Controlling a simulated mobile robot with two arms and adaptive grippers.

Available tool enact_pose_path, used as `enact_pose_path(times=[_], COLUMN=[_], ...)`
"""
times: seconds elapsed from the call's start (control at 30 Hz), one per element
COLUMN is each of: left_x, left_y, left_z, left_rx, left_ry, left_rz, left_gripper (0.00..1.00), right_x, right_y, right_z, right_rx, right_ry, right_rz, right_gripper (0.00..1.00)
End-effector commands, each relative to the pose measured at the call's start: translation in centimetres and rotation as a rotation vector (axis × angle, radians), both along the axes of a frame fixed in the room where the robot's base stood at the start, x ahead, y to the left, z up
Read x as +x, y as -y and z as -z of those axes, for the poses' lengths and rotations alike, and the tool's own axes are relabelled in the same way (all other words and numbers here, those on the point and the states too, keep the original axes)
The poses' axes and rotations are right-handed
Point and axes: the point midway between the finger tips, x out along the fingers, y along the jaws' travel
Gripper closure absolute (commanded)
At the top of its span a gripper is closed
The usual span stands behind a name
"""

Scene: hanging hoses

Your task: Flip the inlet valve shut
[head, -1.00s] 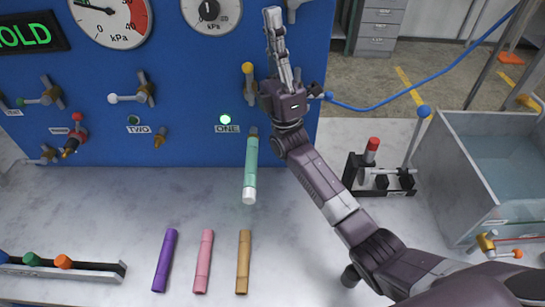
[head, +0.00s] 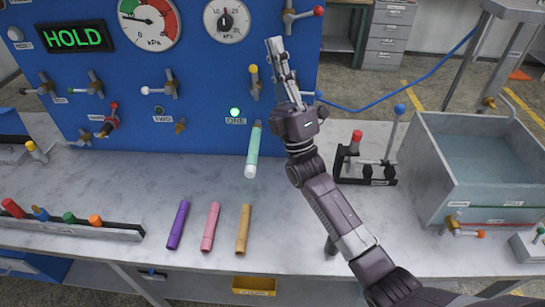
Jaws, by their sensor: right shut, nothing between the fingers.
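Several lever valves sit on the blue panel (head: 215,110), and I cannot tell surely which is the inlet valve. A blue-knobbed part (head: 15,34) at the far upper left has a small label (head: 23,46) that may read INLET. My right gripper (head: 277,48) is shut and empty, pointing up in front of the panel's right part. My left gripper is out of view.
Purple (head: 177,225), pink (head: 210,227) and tan (head: 243,229) tubes lie on the bench. A stand with levers (head: 365,170) and a water tank (head: 440,165) are at right. A blue hose (head: 400,97) runs behind.

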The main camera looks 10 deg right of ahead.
Motion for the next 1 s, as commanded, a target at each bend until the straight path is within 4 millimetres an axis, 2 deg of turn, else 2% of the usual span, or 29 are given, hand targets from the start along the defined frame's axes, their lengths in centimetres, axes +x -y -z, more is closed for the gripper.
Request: enact_pose_path(times=[0.2, 0.5, 0.77, 1.0], left_x=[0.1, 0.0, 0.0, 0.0], left_y=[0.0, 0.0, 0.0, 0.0], left_z=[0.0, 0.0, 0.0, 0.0], left_rx=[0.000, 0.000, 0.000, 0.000], left_ry=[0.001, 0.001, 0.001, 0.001], left_rz=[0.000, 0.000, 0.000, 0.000], left_gripper=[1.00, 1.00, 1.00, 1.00], right_x=[1.7, 2.9, 2.9, 2.0], right_y=[-1.0, -1.9, -2.2, -2.1], right_z=[3.9, 9.7, 14.8, 19.5], right_rx=[0.015, 0.066, 0.133, 0.211], right_ry=[-0.226, -0.522, -0.758, -0.962], right_rz=[-0.102, -0.211, -0.275, -0.314], right_gripper=[1.00, 1.00, 1.00, 1.00])
